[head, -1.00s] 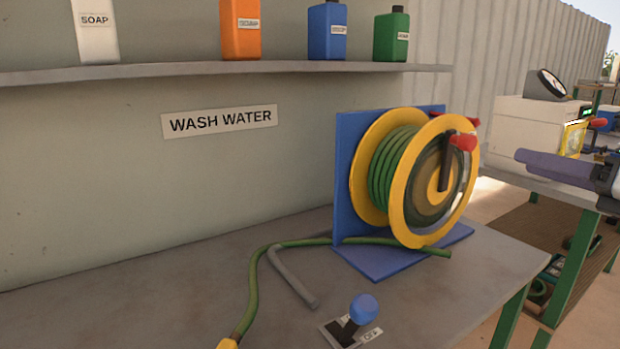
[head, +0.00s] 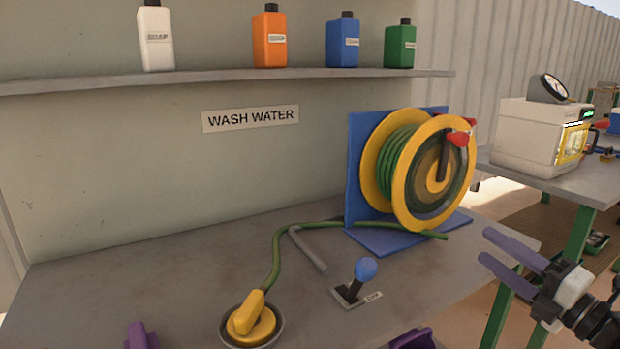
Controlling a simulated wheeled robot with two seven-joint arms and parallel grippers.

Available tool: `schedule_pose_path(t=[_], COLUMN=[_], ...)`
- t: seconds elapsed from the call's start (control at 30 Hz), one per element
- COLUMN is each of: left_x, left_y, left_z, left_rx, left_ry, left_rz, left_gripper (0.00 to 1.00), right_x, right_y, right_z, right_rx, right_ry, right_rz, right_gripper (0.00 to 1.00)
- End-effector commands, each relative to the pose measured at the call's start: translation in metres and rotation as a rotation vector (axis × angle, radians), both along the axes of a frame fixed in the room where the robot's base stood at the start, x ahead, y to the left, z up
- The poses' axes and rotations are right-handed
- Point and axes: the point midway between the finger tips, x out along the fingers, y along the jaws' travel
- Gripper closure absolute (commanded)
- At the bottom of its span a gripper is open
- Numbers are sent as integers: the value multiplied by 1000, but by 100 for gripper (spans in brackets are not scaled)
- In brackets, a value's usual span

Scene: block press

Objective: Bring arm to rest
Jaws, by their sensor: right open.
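My right gripper (head: 487,247) is at the right, with its two grey-purple fingers spread apart and nothing between them. It points left, in front of the bench's right edge and clear of the hose reel. My left gripper is not in view.
The grey bench (head: 130,268) carries a yellow and blue hose reel (head: 440,185), a blue-knobbed lever (head: 365,271) and a yellow fitting (head: 250,318) in a round cup. Purple parts (head: 140,337) show at the bottom edge. A cream machine (head: 525,140) stands on the right table.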

Motion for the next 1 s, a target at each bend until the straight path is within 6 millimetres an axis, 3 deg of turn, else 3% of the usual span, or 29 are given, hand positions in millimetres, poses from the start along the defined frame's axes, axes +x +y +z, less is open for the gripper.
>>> schedule_pose_path(t=[0.17, 0.27, 0.4, 0.5, 0.6, 0.73, 0.83, 1.0], left_x=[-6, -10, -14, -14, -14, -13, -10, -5], left_y=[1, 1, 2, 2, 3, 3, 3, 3], left_z=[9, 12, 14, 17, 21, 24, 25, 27], left_rx=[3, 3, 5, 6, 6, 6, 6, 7], left_ry=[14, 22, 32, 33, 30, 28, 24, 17], left_rz=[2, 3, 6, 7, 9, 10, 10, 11], left_gripper=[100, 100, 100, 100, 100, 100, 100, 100], right_x=[-37, -72, -136, -188, -235, -280, -298, -304], right_y=[41, 63, 99, 129, 159, 189, 202, 206], right_z=[-106, -170, -247, -290, -319, -338, -344, -346], right_rx=[479, 746, 1067, 1261, 1416, 1547, 1599, 1617], right_ry=[275, 462, 722, 899, 1052, 1189, 1246, 1267], right_rz=[-99, -200, -362, -482, -589, -689, -728, -743], right_gripper=[52, 52, 52, 52, 52, 52, 52, 52])
